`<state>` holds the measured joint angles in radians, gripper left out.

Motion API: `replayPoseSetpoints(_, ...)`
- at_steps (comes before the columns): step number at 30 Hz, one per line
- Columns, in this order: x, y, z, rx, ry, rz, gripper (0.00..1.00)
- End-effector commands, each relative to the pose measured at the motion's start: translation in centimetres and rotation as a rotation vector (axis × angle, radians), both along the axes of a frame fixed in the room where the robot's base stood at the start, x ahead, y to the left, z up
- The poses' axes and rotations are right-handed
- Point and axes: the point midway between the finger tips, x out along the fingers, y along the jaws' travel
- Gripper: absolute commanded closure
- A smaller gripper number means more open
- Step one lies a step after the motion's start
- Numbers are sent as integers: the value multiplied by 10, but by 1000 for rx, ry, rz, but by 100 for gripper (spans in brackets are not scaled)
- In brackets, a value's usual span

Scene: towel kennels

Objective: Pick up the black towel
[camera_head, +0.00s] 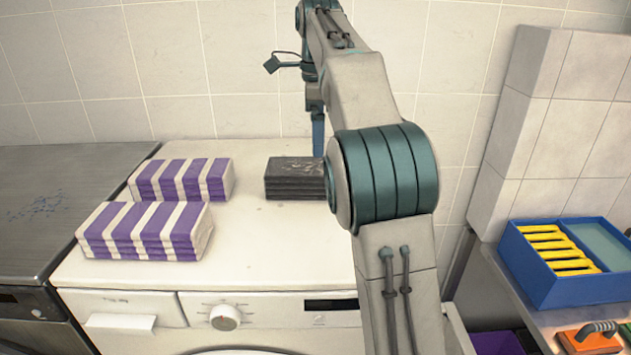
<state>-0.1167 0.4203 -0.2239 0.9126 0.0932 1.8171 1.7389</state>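The black towel (294,178) is a folded, dark stack lying flat on top of the white washing machine, near its back. Its right end is partly hidden by my arm. My gripper (318,135) points down behind and above the towel's right part. Only a blue-teal finger shows there. The rest is hidden by my arm, so I cannot tell whether it is open or touching the towel.
Two purple-and-white striped towel stacks (190,180) (146,230) lie left of the black towel on the washing machine (275,245). A tiled wall (235,60) stands close behind. A blue box (550,288) with yellow items stands at right, near an orange-based brush (590,340).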

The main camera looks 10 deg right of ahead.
Motion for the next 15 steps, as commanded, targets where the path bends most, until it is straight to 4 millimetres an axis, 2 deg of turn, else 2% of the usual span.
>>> replayPoseSetpoints(1, -1, 1, -11, 1, 3, 1, 0)
replayPoseSetpoints(6, 0, 1, -31, 1, 2, 2, 0)
replayPoseSetpoints(15, 0, 3, -49, 0, 2, 3, 0)
